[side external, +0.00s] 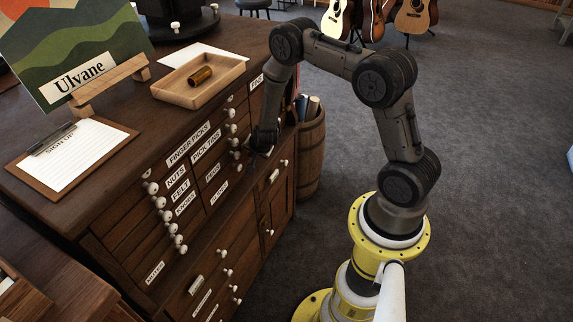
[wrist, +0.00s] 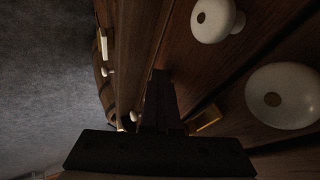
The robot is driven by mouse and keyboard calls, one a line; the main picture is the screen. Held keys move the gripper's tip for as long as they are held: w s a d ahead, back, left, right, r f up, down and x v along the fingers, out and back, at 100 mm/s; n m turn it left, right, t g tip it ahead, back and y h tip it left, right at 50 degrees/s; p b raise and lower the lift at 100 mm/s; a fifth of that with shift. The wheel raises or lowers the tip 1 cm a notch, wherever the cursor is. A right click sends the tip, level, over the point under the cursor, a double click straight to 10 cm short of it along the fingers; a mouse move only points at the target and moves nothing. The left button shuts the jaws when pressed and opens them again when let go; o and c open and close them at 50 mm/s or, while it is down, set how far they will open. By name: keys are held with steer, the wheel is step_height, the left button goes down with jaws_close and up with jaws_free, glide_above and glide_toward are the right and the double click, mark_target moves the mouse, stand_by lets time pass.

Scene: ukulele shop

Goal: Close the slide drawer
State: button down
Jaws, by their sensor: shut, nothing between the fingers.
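The dark wooden cabinet (side external: 130,225) has several small drawers with white knobs and white labels. A label low in the right column (side external: 219,193) may read "slides", but it is too small to be sure. My gripper (side external: 262,148) is shut and empty, close to the right end of the cabinet's front. In the wrist view my gripper's fingers (wrist: 160,85) are together beside a wooden edge. Two white knobs (wrist: 215,18) (wrist: 283,95) are to their right. A small brass-coloured piece (wrist: 205,118) shows beside the fingers. I cannot tell which drawer stands open, or how far.
A barrel (side external: 311,155) stands at the cabinet's right end. Carpet (side external: 480,200) is clear to the right.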

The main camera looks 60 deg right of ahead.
steer(key=s+a+r, duration=0.4)
steer(key=s+r, duration=0.4)
steer(key=s+a+r+n+t+y, duration=0.15)
steer(key=a+r+n, duration=0.3)
steer(key=r, duration=0.45)
steer(key=a+r+n+y, duration=0.3)
steer(key=a+r, duration=0.3)
steer(key=r, duration=0.3)
steer(key=s+a+r+n+g, duration=0.1)
steer(key=s+r+n, duration=0.3)
steer(key=s, duration=0.6)
steer(key=s+a+r+n, duration=0.3)
steer(key=s+r+n, duration=0.2)
steer(key=s, duration=0.5)
steer(key=shift+r+g, duration=0.35)
steer(key=shift+r, duration=0.05)
steer(key=c, duration=1.6)
jaws_free()
steer(key=shift+w, duration=0.1)
